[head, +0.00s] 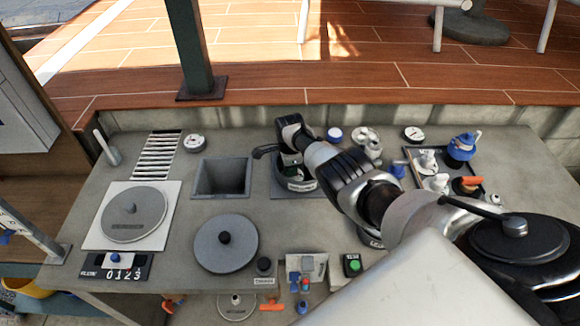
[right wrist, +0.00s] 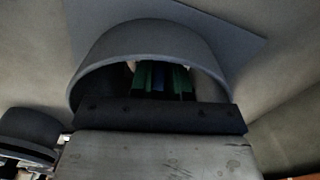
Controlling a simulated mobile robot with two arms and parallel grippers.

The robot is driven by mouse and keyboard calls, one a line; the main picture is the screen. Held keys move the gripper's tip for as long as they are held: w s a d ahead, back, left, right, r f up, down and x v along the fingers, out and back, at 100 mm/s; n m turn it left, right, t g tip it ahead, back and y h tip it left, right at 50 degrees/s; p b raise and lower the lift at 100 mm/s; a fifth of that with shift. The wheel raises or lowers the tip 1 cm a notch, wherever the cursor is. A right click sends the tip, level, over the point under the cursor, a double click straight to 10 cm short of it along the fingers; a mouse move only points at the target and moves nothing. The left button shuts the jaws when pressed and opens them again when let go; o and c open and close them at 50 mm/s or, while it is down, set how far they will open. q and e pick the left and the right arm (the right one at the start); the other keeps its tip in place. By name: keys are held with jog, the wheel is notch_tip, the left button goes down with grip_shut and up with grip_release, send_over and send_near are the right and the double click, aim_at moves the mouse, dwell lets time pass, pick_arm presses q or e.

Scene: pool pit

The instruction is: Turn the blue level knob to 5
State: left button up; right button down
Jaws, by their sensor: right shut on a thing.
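My right gripper (head: 291,168) reaches down into a dark round housing (head: 302,186) at the middle back of the grey counter. In the right wrist view the housing's grey curved rim (right wrist: 150,32) arches over dark green upright parts, with a narrow blue part (right wrist: 158,82) between them. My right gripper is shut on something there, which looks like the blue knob. The knob is mostly hidden, and its pointer and setting cannot be read. The label on the front of the housing is too small to read. My left gripper is not in view.
A square open bin (head: 222,176) stands left of the housing, a round lid (head: 225,243) in front. A numbered panel (head: 115,268) sits at front left. A green button (head: 353,264) is near the front edge.

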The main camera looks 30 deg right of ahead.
jog(key=shift+w+d+m, duration=0.1)
jog(key=shift+m, duration=1)
jog(key=c, duration=1.1)
grip_release()
jog(key=shift+r+p, duration=0.35)
notch_tip(320, 180, up, 6)
jog(key=p, duration=0.3)
jog(key=shift+f, duration=0.25)
jog(key=shift+r, duration=2.35)
jog(key=shift+f, duration=0.1)
